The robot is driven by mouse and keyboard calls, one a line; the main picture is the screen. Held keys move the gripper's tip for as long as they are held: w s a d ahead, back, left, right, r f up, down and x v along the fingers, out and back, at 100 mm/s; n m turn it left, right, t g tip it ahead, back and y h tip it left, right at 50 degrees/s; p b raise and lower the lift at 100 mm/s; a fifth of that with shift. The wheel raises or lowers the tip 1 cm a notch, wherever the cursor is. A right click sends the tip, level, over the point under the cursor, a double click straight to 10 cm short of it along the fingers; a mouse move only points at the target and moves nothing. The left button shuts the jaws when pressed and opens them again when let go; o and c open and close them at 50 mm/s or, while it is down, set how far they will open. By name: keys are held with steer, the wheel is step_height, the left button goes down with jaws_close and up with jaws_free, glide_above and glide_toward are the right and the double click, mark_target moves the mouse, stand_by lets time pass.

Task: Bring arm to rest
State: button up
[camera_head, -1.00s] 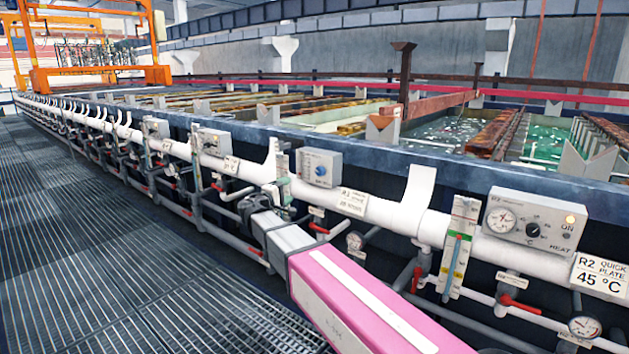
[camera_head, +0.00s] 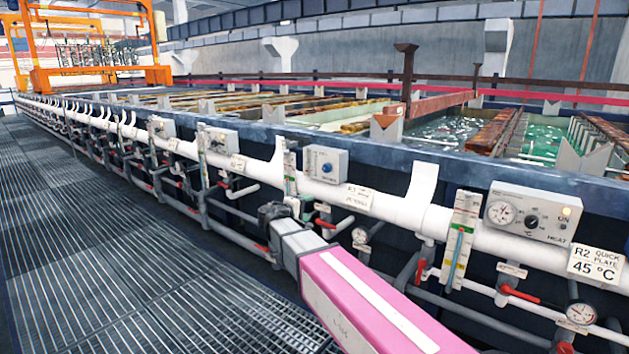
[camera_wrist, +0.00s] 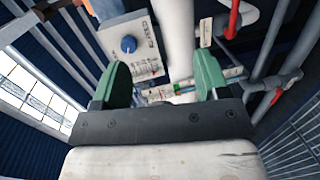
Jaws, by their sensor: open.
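My gripper (camera_wrist: 163,85) shows in the wrist view, its two green fingers spread wide apart with nothing held between them. Past the fingers is a grey control box with a blue knob (camera_wrist: 128,44). In the head view my pink and grey arm reaches in from the bottom right. Its dark end (camera_head: 273,213) is in front of the pipes, below the blue-knob box (camera_head: 322,165).
A long white pipe (camera_head: 405,212) with red-handled valves (camera_head: 518,294) runs along the tank front. A heater box (camera_head: 531,213) and an R2 label (camera_head: 597,263) are at right. Open tanks lie behind the blue rim (camera_head: 300,137). The grated walkway (camera_head: 130,260) at left is clear.

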steer(key=s+d+f+m+g+y, duration=0.25)
steer(key=s+d+f+g, duration=0.3)
steer(key=d+f, duration=0.6)
steer(key=s+d+f+m+g+y, duration=0.3)
steer(key=s+d+f+y, duration=0.1)
steer(key=s+f, duration=0.3)
steer(key=s+d+f+m+g+y, duration=0.3)
steer(key=s+d+f, duration=0.3)
steer(key=s, duration=0.5)
steer(key=shift+s+d+f+m+g+y, duration=0.3)
steer(key=shift+d+f+m+g+y, duration=0.1)
steer(key=shift+y, duration=0.35)
